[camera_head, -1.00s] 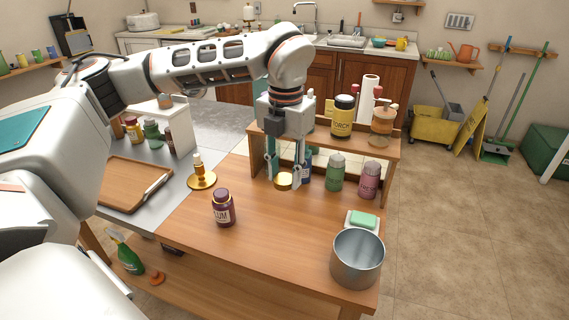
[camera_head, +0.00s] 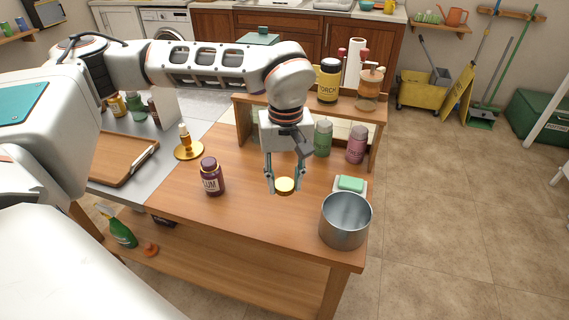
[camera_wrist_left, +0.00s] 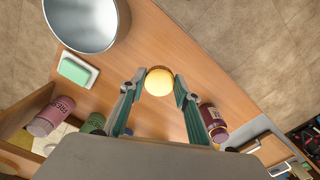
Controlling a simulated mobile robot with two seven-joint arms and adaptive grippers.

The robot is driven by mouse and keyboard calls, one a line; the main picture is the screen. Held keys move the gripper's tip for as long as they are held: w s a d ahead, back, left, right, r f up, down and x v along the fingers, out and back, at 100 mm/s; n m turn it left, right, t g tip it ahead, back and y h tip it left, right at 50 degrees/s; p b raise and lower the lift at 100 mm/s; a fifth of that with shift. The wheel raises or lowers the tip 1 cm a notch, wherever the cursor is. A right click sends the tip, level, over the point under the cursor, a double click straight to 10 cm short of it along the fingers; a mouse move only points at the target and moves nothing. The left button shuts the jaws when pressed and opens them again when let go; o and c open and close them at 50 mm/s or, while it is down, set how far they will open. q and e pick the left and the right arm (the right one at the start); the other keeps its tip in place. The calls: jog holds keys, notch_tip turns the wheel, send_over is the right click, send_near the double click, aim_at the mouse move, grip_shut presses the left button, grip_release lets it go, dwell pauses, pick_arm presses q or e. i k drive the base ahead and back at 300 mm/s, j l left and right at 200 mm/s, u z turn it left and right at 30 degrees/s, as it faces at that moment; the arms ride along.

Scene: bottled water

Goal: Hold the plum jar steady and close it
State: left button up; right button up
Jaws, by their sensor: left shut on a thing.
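The plum jar (camera_head: 212,177), dark purple with a pale label ending in "UM", stands upright on the wooden table left of my left gripper (camera_head: 285,186). It also shows at the right of the left wrist view (camera_wrist_left: 213,122). My left gripper is shut on a round gold lid (camera_head: 285,185), held flat between the fingertips above the table and apart from the jar. The lid shows as a yellow disc in the left wrist view (camera_wrist_left: 158,82). Whether the jar's mouth is open is too small to tell. My right gripper is not in view.
A metal pot (camera_head: 345,220) and a green soap on a dish (camera_head: 350,185) stand to the right. Green (camera_head: 323,138) and pink (camera_head: 357,144) bottles stand by the shelf (camera_head: 378,123). The table between jar and lid is clear.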

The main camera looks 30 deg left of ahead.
aim_at(211, 172)
jog(key=k+j, duration=0.1)
jog(key=j, duration=0.25)
jog(key=k+j, duration=0.1)
jog(key=j, duration=0.25)
jog(key=k+j, duration=0.1)
jog(key=j, duration=0.25)
jog(key=k+j+z, duration=0.1)
jog(key=j, duration=0.85)
jog(key=k+j, duration=0.1)
jog(key=j, duration=0.55)
